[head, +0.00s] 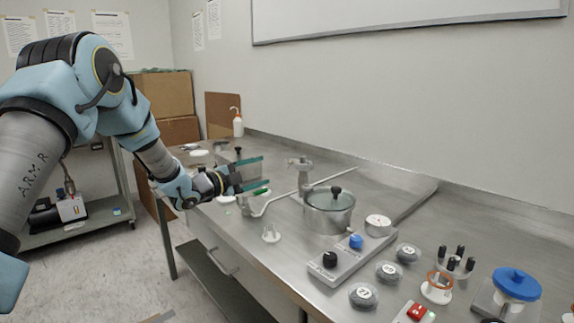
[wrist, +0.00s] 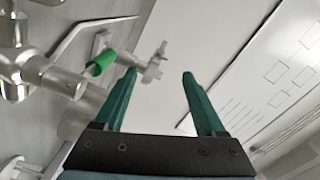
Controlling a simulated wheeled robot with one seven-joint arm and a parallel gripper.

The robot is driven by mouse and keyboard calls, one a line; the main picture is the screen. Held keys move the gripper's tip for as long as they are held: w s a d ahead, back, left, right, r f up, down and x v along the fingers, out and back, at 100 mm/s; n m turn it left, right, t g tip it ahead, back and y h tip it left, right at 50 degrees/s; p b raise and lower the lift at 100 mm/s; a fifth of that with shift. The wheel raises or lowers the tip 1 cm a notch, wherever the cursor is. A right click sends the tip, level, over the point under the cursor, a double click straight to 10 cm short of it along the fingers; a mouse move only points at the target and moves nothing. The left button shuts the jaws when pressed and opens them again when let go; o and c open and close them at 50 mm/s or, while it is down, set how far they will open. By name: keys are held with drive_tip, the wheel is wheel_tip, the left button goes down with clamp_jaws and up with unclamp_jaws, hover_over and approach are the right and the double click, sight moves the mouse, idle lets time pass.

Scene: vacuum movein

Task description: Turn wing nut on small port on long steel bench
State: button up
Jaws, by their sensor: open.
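In the wrist view, a small pale metal piece with a wing-like end (wrist: 154,62), seemingly the wing nut, shows beyond the gap between my fingertips. It looks apart from both fingers. A green cylinder (wrist: 101,63) sits left of it, near a shiny steel fitting (wrist: 35,65).
A steel pot with a glass lid (head: 330,212) stands right of my gripper, near a steel tube (head: 280,201) and an upright fitting (head: 302,172). A knobbed panel (head: 345,262), grey discs and a blue-lidded jar (head: 516,285) crowd the near right. A white bottle (head: 238,124) stands behind.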

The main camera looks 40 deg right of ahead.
sight(287, 162)
drive_tip(key=shift+s+d+g, duration=0.3)
drive_tip(key=shift+d, duration=0.1)
drive_tip(key=d+p, duration=0.1)
drive_tip(key=d, duration=0.2)
drive_tip(key=d+p, duration=0.1)
drive_tip(key=d, duration=0.3)
drive_tip(key=d+p, duration=0.1)
drive_tip(key=d, duration=0.2)
drive_tip(key=shift+s+d, duration=0.15)
drive_tip(key=shift+s, duration=0.1)
drive_tip(key=shift+c, duration=0.4)
clamp_jaws()
